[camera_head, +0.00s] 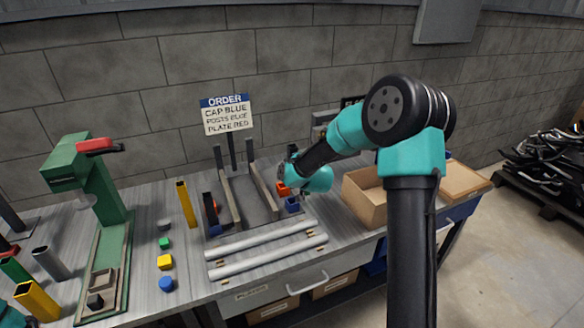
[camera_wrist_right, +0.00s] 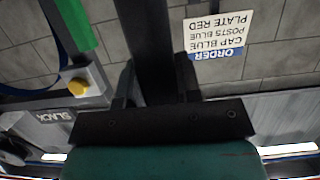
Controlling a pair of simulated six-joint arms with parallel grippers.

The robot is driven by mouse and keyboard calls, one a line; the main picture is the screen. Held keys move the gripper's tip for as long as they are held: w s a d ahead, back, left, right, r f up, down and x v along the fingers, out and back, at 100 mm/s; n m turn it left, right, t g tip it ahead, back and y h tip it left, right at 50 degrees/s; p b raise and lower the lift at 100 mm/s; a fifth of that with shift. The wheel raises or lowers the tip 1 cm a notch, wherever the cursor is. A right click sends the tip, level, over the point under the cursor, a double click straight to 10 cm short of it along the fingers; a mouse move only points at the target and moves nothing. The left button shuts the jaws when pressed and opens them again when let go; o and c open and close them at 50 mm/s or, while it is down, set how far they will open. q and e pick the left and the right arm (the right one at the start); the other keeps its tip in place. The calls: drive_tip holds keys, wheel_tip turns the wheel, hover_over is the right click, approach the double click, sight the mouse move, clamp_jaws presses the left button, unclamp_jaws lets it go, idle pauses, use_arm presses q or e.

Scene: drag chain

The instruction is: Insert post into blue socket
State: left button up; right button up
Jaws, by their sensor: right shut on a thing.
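My right gripper (camera_head: 290,181) is at the right side of the grey channel fixture (camera_head: 247,190), low beside an orange block (camera_head: 283,188). A blue socket piece (camera_head: 292,205) sits just below it in the head view. In the right wrist view, my right gripper (camera_wrist_right: 157,92) is shut on a dark upright bar (camera_wrist_right: 150,45), apparently the post, which runs up out of the picture. The post's end and its contact with any socket are hidden. My left gripper is not in view.
A green press (camera_head: 100,190) stands at the left, with coloured tubes and small blocks around it. Two pale rods (camera_head: 265,254) lie in front of the fixture. An open cardboard box (camera_head: 365,200) is at the right. An order sign (camera_head: 226,114) stands behind.

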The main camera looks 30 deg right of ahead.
drive_tip(key=shift+f, duration=2.9)
drive_tip(key=shift+f, duration=2.4)
drive_tip(key=shift+r, duration=0.1)
drive_tip(key=shift+r, duration=1.95)
idle(0.7)
